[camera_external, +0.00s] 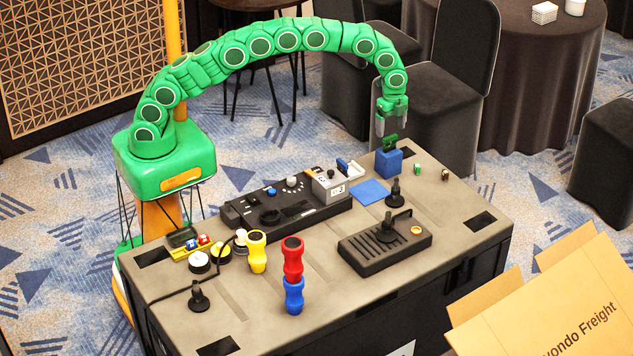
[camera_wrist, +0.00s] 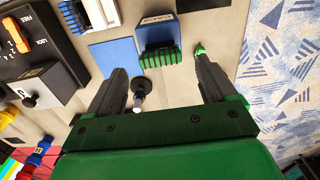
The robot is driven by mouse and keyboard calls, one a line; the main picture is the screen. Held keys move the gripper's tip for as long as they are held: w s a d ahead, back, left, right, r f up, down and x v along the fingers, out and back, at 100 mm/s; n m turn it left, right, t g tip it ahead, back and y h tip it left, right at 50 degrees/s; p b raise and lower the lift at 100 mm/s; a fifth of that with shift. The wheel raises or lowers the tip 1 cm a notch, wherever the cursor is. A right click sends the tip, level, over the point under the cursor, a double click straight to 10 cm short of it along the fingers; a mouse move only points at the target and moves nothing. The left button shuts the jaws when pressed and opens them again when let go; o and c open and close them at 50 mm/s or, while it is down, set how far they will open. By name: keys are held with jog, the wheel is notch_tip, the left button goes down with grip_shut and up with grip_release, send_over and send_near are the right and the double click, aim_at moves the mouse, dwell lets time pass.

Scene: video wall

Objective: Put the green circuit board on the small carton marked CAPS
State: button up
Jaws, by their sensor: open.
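My gripper (camera_external: 393,118) is open and empty, pointing down above the far right part of the case top. In the wrist view its two dark fingers (camera_wrist: 162,72) are spread wide. Below them is a blue block (camera_external: 388,163), also in the wrist view (camera_wrist: 157,31), with a pale label whose letters I cannot read surely. A green ridged piece (camera_external: 390,144), likely the circuit board, stands at the block's top; in the wrist view this piece (camera_wrist: 158,57) lies between the fingers' lines, apart from both.
A blue mat (camera_external: 369,192) lies beside the block. A small green cylinder (camera_external: 418,169) and a brown one (camera_external: 445,174) stand to its right. A black knob post (camera_external: 395,192) and a black control box (camera_external: 384,241) stand nearer. A large open cardboard box (camera_external: 560,310) is front right.

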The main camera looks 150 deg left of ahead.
aim_at(390, 137)
notch_tip(390, 137, up, 7)
jog(key=w+d+r, duration=0.4)
jog(key=w+d, duration=0.1)
jog(key=d, duration=0.5)
jog(key=w+d+r, duration=0.4)
jog(key=d, duration=0.6)
jog(key=s+d+r, duration=0.1)
jog(key=d+r, duration=0.2)
jog(key=d, duration=0.7)
jog(key=d+r, duration=0.3)
jog(key=d, duration=0.8)
jog(key=s+d+r+g, duration=0.1)
jog(key=s+d, duration=0.5)
jog(key=d, duration=0.3)
jog(key=s+d, duration=0.5)
jog(key=d, duration=0.3)
jog(key=s+d+f, duration=0.2)
jog(key=s+d, duration=0.3)
jog(key=s, duration=0.4)
jog(key=s+d+f, duration=0.1)
jog(key=s+d, duration=0.4)
jog(key=s, duration=0.5)
jog(key=shift+f+g, duration=0.4)
